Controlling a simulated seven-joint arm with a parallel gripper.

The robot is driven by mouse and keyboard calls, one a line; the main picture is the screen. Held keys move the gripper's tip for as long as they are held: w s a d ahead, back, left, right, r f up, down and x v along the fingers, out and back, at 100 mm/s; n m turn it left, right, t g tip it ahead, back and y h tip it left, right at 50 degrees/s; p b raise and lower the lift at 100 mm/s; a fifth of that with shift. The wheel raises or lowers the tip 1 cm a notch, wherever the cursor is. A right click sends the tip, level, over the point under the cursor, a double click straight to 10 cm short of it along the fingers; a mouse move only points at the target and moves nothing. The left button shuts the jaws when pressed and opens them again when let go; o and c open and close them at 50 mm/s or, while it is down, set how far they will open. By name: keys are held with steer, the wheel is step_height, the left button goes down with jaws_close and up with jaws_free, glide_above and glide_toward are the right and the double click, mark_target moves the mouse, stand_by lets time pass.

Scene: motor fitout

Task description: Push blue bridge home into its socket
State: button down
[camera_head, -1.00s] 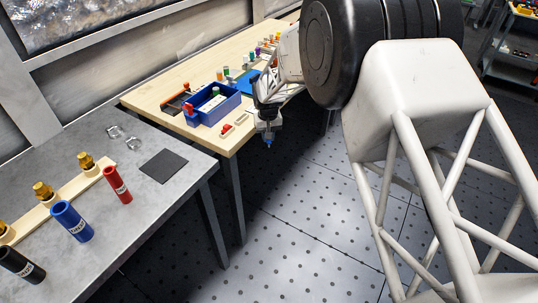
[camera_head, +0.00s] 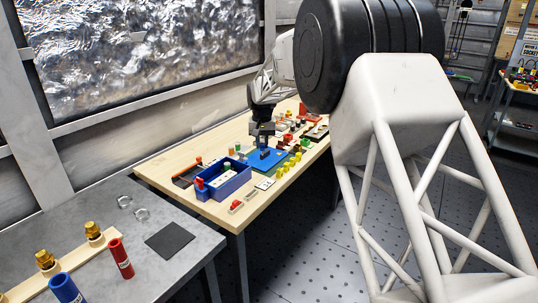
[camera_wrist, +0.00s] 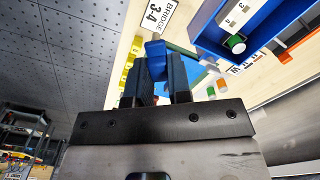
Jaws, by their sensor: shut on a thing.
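My gripper (camera_head: 263,147) is over the blue board (camera_head: 272,163) on the wooden table. In the wrist view my gripper (camera_wrist: 156,80) is shut on the blue bridge (camera_wrist: 155,56), whose end shows between the two dark fingers. The board shows only partly behind the fingers there. The socket is hidden, so I cannot tell whether the bridge touches it. A label reading BRIDGE 3-4 (camera_wrist: 155,18) lies near the bridge in the wrist view.
A blue tray (camera_head: 222,190) with a white block and a green peg stands left of the board. Yellow pieces (camera_head: 287,167) line its right side. A grey bench (camera_head: 190,262) is nearer me.

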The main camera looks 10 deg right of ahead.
steer(key=w+a+f+m, duration=0.2)
steer(key=w+a+m, duration=0.1)
steer(key=a, duration=0.3)
steer(key=w+a+f+m, duration=0.3)
steer(key=a+m, duration=0.1)
steer(key=a, duration=0.3)
steer(key=shift+w+f, duration=0.3)
steer(key=shift+w, duration=0.1)
steer(key=shift+f, duration=0.1)
glide_above(229, 174)
steer(key=shift+w+f, duration=0.1)
steer(key=shift+f, duration=2.65)
steer(key=shift+f, duration=1.6)
stand_by(0.4)
steer(key=c, duration=1)
jaws_free()
steer(key=shift+r, duration=3.9)
